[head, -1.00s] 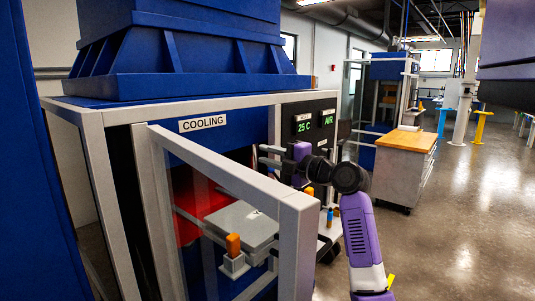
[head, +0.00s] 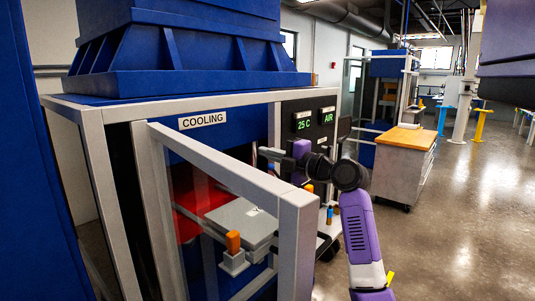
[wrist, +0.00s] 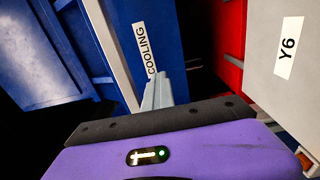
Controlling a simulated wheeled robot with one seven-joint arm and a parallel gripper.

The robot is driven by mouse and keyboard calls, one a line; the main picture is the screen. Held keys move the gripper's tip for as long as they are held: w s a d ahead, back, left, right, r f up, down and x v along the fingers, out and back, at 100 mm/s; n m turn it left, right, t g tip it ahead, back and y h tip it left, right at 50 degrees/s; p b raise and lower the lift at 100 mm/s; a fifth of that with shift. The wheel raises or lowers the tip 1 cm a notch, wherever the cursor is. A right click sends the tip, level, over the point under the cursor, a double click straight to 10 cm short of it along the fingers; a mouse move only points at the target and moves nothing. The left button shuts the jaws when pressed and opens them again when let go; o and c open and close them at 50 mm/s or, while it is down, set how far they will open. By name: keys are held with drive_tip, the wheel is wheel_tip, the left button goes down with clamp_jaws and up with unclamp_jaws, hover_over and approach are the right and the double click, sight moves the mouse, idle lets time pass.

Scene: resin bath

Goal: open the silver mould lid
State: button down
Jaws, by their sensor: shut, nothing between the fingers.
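The silver mould lid (head: 234,216) is a flat grey slab with a small white label, inside the cooling cabinet. In the head view I see it through the cabinet's glass door, lying roughly level. In the wrist view a grey face (wrist: 280,95) labelled Y6 fills the right side. My gripper (head: 262,153) is above and behind the lid in the head view, near the cabinet's front opening. In the wrist view its fingers (wrist: 157,90) are together and empty, pointing toward the COOLING sign, apart from the grey face.
The cabinet's framed glass door (head: 296,245) stands open in front of the lid, with an orange-topped latch (head: 233,245) showing near it. A red panel (wrist: 231,55) lies beside the grey face.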

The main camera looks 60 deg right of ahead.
idle(0.8)
drive_tip(key=c, duration=1.7)
unclamp_jaws()
drive_tip(key=b+v, duration=0.2)
drive_tip(key=v, duration=0.5)
drive_tip(key=shift+s, duration=0.4)
drive_tip(key=shift+a, duration=0.1)
